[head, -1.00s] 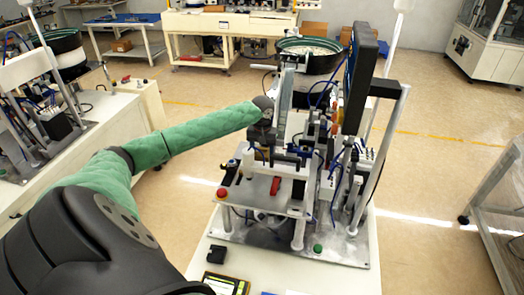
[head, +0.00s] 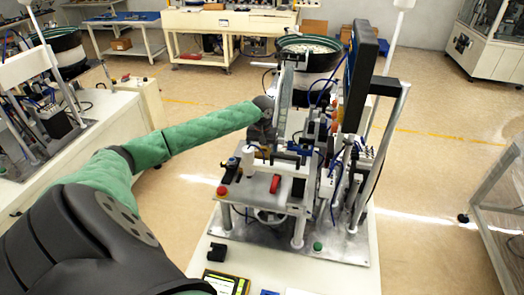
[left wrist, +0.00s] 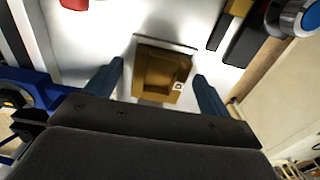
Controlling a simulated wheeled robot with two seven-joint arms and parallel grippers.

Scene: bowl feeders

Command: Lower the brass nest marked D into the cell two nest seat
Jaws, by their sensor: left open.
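The brass nest (left wrist: 158,75) shows in the left wrist view as a square brass block with a hollow. It lies at a square opening in the pale plate, between my left fingers. My left gripper (left wrist: 159,72) is open, with a blue-grey finger on each side of the nest and visible gaps. I cannot tell whether the nest is fully down. In the head view my left gripper (head: 262,146) is over the station's plate (head: 250,190), and the nest is hidden. My right gripper is not in view.
A red button (head: 222,191) and a red part (head: 275,184) are on the plate. A tall dark panel (head: 360,75) and slanted posts stand to the right. A bowl feeder (head: 309,60) is behind. A black block (head: 217,253) lies on the front table.

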